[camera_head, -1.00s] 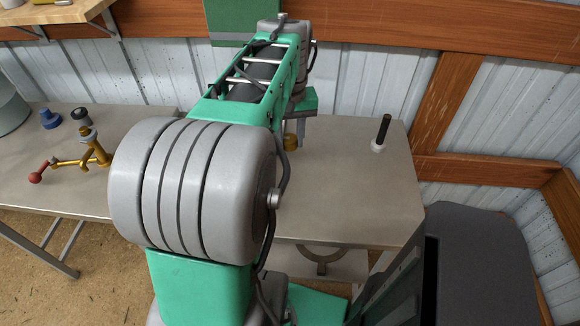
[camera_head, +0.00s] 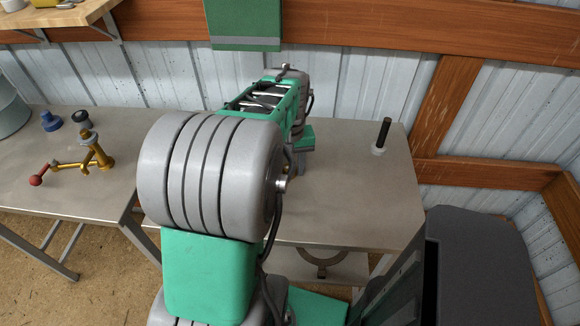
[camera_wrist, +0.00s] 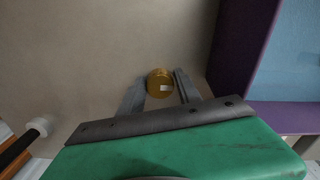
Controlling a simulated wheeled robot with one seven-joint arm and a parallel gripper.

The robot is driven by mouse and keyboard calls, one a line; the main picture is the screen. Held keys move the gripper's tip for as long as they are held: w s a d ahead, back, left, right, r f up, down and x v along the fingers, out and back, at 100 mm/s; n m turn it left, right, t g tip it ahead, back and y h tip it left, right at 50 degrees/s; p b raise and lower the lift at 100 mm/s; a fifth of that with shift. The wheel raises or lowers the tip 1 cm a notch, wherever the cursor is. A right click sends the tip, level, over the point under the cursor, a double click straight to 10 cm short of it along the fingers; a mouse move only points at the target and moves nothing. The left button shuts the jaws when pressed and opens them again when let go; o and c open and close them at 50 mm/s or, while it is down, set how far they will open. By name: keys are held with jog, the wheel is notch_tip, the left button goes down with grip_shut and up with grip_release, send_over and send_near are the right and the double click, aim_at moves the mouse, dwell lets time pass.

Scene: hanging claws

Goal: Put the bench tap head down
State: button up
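The bench tap head, seen as a round brass-coloured piece (camera_wrist: 160,83) with a small pale patch, sits between the two fingertips of my gripper (camera_wrist: 160,88) in the wrist view. The fingers are close in on both sides of it, and my gripper appears shut on it. In the head view only a sliver of brass shows below my gripper (camera_head: 296,160), over the right-hand metal table (camera_head: 350,205). My arm hides most of it there. I cannot tell whether the piece touches the tabletop.
A black rod on a white base (camera_head: 380,138) stands at the table's back right. A brass fitting with a red knob (camera_head: 75,165) stands on the left table, with blue and black pieces behind. The wrist view shows a purple-edged, blue surface (camera_wrist: 240,50) close by. The table's right side is clear.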

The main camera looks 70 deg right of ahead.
jog(key=shift+o, duration=1.2)
